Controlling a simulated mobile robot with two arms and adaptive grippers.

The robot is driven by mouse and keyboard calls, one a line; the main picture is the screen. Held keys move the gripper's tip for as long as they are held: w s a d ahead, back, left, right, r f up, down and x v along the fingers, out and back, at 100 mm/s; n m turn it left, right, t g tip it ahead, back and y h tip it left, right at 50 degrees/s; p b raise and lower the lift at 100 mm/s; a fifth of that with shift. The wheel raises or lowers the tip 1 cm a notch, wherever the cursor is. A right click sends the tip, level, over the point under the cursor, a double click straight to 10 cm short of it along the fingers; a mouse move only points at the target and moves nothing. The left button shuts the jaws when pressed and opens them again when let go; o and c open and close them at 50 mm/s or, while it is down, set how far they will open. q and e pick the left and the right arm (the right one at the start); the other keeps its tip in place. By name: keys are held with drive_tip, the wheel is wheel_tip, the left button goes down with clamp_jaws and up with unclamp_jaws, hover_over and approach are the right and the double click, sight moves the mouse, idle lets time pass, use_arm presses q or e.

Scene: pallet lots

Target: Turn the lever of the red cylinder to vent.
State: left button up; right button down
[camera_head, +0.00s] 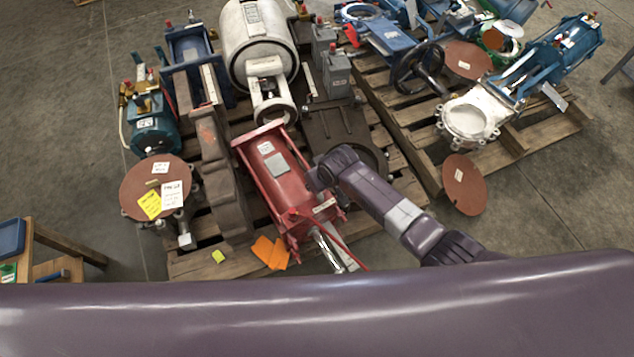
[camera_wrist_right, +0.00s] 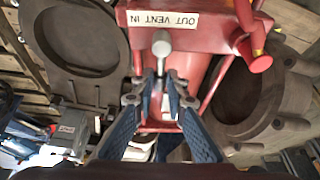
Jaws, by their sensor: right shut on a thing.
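The red cylinder (camera_head: 275,175) lies on a wooden pallet in the head view. My right arm reaches over its right side there, with the gripper itself mostly hidden. In the right wrist view, the cylinder's red end block (camera_wrist_right: 205,42) carries a white label (camera_wrist_right: 163,19) reading OUT, VENT, IN. A grey lever (camera_wrist_right: 161,44) with a rounded end sits just below the word VENT, its stem running down between the fingers. My right gripper (camera_wrist_right: 161,88) is shut on the lever's stem. My left gripper is not in view.
A grey cast part (camera_head: 215,170) stands close left of the cylinder. A red bar (camera_wrist_right: 243,14) with a rounded end is right of the label. A second pallet (camera_head: 520,135) with valves lies to the right.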

drive_tip(key=c, duration=1.9)
unclamp_jaws()
drive_tip(key=shift+c, duration=0.2)
drive_tip(key=v, duration=1.2)
drive_tip(key=shift+s+d, duration=0.1)
